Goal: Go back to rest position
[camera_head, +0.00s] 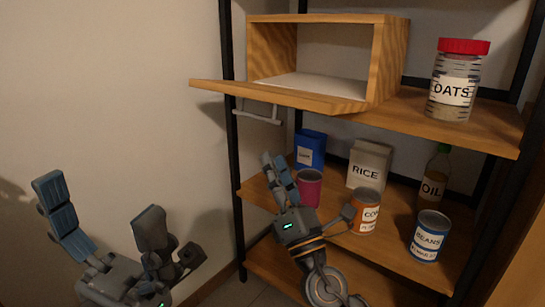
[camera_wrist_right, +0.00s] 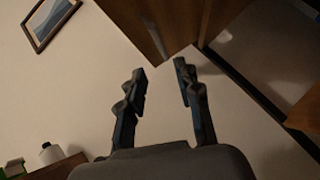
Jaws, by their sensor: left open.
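My left gripper (camera_head: 100,205) is at the lower left in the head view, in front of the bare wall. Its fingers are spread and nothing shows between them. My right gripper (camera_head: 309,184) is in front of the middle shelf, its fingers apart on either side of the magenta can (camera_head: 310,187) as seen from the head. I cannot tell from this view how far it is from the can. In the right wrist view the right gripper (camera_wrist_right: 160,75) is open, with only wall between its fingers.
A wooden box (camera_head: 390,60) on the top shelf has its handled flap (camera_head: 280,95) folded down, and its inside is empty. An oats jar (camera_head: 455,85) stands to its right. The middle shelf holds a rice box (camera_head: 369,165), orange can (camera_head: 366,212), beans can (camera_head: 428,238) and oil bottle (camera_head: 434,180).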

